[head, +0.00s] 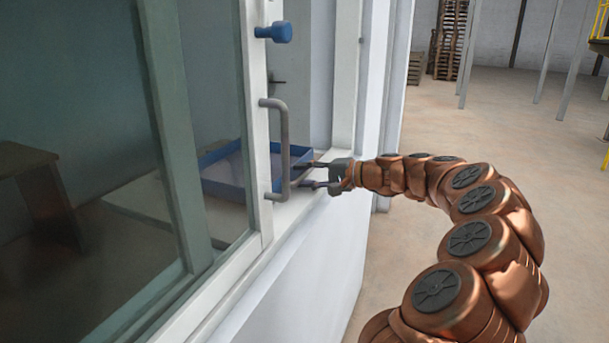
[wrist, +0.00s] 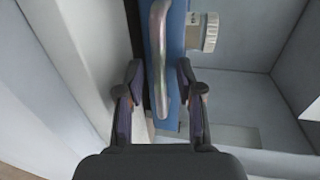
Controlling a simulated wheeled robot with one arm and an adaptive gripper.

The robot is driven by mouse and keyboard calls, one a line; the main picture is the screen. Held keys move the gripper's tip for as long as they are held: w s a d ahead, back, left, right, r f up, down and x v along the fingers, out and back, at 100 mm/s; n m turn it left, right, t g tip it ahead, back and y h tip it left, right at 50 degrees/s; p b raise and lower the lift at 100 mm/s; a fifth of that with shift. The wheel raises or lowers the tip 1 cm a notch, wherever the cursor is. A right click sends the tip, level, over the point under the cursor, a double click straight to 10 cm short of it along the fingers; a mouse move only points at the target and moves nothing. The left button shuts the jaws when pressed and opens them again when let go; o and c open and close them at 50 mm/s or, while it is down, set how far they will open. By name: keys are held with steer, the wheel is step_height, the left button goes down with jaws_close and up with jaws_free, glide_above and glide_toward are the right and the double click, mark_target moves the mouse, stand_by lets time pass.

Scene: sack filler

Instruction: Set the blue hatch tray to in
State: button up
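The blue hatch tray (head: 225,190) sits in the hatch opening, partly seen through the glass, in the head view. In the wrist view a blue face (wrist: 177,55) with a grey metal bar handle (wrist: 160,50) in front of it lies straight ahead. My gripper (head: 308,174) is at the tray's near right end in the head view. In the wrist view my gripper (wrist: 160,80) has its fingers apart, one on each side of the bar, with gaps showing. Contact with the bar cannot be made out.
A glass sash (head: 85,130) with a vertical grey handle (head: 283,150) stands just left of my gripper. A blue knob (head: 275,32) is above it. A pale ribbed knob (wrist: 203,31) is right of the bar. A white wall (head: 320,250) lies below; open floor is at right.

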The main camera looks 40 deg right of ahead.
steer(key=shift+w+a, duration=0.1)
steer(key=shift+w, duration=0.05)
steer(key=shift+c, duration=0.2)
jaws_close()
stand_by(0.5)
